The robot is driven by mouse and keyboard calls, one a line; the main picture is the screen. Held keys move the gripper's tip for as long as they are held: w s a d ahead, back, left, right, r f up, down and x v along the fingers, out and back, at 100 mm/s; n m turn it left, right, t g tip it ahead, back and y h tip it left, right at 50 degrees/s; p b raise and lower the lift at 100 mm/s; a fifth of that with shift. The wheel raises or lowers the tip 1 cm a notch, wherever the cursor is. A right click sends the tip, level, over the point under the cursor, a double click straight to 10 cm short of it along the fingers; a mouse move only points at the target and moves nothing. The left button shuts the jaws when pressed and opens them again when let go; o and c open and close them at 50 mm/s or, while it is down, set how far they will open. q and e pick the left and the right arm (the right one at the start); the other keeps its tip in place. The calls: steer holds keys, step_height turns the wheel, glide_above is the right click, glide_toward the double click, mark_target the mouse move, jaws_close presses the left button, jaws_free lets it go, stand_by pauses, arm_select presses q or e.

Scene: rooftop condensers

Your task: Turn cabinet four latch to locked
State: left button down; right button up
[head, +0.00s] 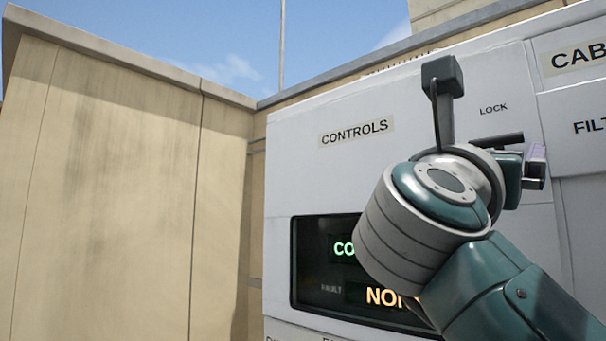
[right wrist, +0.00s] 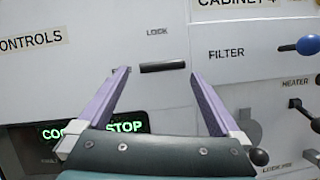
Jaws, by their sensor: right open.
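The latch is a black bar handle (right wrist: 162,66) lying nearly level on the light grey panel, below a LOCK label (right wrist: 157,32). In the head view the latch (head: 497,140) shows just above my right wrist. The right wrist view shows my right gripper (right wrist: 158,73) open, its two purple fingers on either side of the bar's ends. I see a gap between each finger and the bar; the depth between fingertips and bar is hard to tell. In the head view the right gripper (head: 535,166) is mostly hidden behind its own wrist. My left gripper is in neither view.
A dark display (head: 318,262) with green and orange text sits below a CONTROLS label (head: 356,132). Right of the latch, a blue-knobbed lever (right wrist: 307,45) stands by a FILTER label (right wrist: 226,53) and a black lever (right wrist: 305,113) near HEATER. A beige wall (head: 110,180) stands left.

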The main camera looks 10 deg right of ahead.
mark_target(493, 146)
steer(key=shift+p+x, duration=0.65)
steer(key=shift+x, duration=1.25)
